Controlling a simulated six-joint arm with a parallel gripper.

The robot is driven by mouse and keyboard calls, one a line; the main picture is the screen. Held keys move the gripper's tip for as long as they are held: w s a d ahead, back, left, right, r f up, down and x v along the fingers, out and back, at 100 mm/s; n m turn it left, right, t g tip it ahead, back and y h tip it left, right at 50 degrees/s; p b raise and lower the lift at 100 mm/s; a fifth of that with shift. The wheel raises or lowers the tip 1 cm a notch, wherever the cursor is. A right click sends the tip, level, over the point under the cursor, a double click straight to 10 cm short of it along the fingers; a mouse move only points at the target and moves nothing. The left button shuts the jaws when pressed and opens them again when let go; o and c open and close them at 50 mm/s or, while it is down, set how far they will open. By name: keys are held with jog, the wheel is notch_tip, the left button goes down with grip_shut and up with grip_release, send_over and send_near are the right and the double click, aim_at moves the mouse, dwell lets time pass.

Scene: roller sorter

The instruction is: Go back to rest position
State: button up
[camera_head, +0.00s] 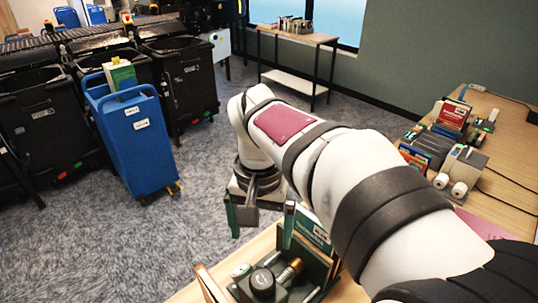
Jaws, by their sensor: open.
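My gripper (261,236) hangs at the end of my white arm, near the middle of the view. Its two green-tipped fingers point down and stand apart, with nothing visible between them. It is just beyond a dark tray (318,291) on a wooden surface at the bottom. In the tray are a green book (312,232), a round dark object (262,281) and a brass-coloured cylinder (290,270). The right finger appears close to the books; whether it touches them I cannot tell. My forearm hides part of the tray's right side.
A blue wheeled bin (138,145) holding a green-and-white box (120,74) stands left on grey carpet. Black bins (190,85) line a roller conveyor behind it. A wooden desk (505,165) with books and white rolls is at right. A small table (298,35) stands at the back.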

jog(key=s+d+f+m+y, duration=0.1)
jog(key=s+d+f, duration=0.2)
jog(key=s, duration=0.7)
jog(key=s+d+f+m, duration=0.2)
jog(key=s+d, duration=0.4)
jog(key=s, duration=0.4)
jog(key=shift+d+f+m+y, duration=0.3)
jog(key=shift+d+f+y, duration=0.1)
jog(key=shift+f, duration=0.15)
